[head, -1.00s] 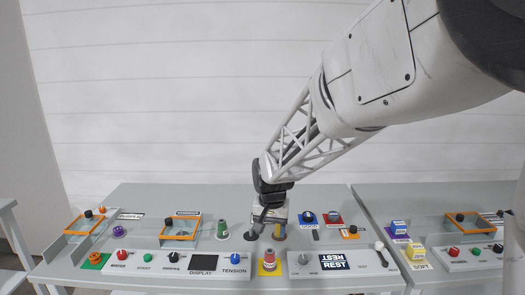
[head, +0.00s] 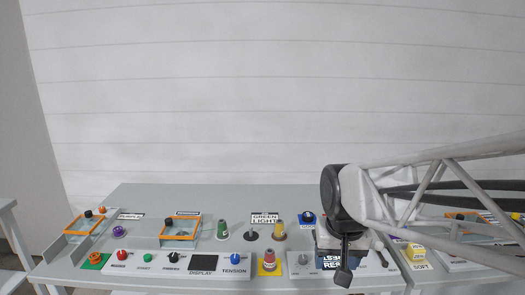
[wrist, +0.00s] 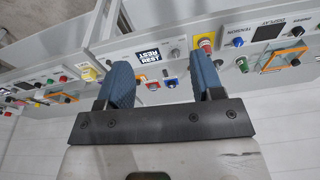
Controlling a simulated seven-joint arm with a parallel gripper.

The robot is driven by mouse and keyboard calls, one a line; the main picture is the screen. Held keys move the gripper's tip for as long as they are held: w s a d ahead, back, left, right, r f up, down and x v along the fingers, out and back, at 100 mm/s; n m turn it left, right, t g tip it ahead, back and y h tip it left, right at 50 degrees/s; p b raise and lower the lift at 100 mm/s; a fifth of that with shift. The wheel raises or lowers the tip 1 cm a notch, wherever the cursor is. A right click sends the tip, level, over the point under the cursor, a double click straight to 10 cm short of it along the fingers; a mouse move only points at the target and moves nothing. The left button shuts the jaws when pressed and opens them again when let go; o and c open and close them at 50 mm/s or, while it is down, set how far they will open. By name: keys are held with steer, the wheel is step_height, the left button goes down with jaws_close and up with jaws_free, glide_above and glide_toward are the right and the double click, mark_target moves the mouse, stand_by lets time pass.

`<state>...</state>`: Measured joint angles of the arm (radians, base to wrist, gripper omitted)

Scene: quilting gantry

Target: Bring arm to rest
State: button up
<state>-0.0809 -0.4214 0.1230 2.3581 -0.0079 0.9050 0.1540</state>
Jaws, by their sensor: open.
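My gripper (head: 343,272) hangs in front of the right-hand part of the console in the head view, with my arm reaching in from the right edge. In the wrist view my gripper (wrist: 164,74) shows two blue-padded fingers spread apart with nothing between them. A dark screen reading REST (wrist: 148,57) shows beyond the fingers in the wrist view. In the head view the same screen (head: 332,265) is partly hidden behind my gripper.
Orange-framed trays (head: 180,229) are at left. A yellow SOFT block (head: 416,252) sits right of my gripper.

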steer(key=s+d, duration=0.3)
steer(key=s, duration=0.8)
steer(key=shift+s+d+f+n+t, duration=0.3)
steer(key=shift+s, duration=0.1)
stand_by(0.6)
